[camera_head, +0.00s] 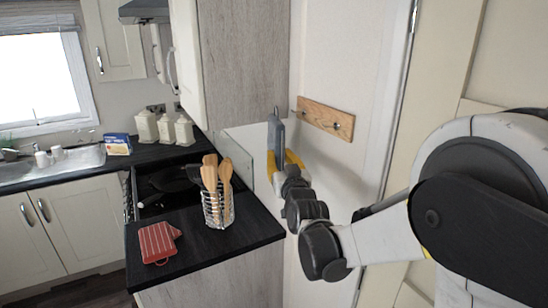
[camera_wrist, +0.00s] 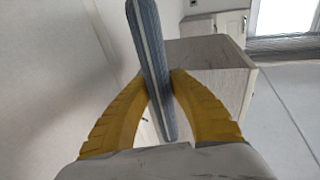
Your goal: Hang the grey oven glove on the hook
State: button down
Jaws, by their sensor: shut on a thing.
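The grey oven glove (camera_head: 275,133) is held upright in my gripper (camera_head: 285,160), in front of the wall near the wooden hook board. In the wrist view the glove (camera_wrist: 150,65) shows edge-on as a grey strip with a pale seam. The yellow fingers of my gripper (camera_wrist: 158,92) close on it from both sides. The wooden board (camera_head: 318,116) on the wall carries small metal hooks; one hook (camera_head: 337,126) shows near its right end. The glove's top is close to the board's left end in the head view; I cannot tell the gap in depth.
A red striped oven glove (camera_head: 156,243) lies on the dark counter (camera_head: 255,236). A wire holder (camera_head: 217,208) with wooden utensils stands beside it. White canisters (camera_head: 165,129) stand farther back. A tall cabinet (camera_head: 242,60) hangs left of the board.

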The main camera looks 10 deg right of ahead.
jog(key=w+d+f+b, duration=0.1)
jog(key=w+d+f, duration=0.1)
jog(key=d, duration=0.5)
jog(key=shift+w, duration=0.15)
dwell(0.5)
dwell(0.6)
jog(key=c, duration=1.2)
grip_release()
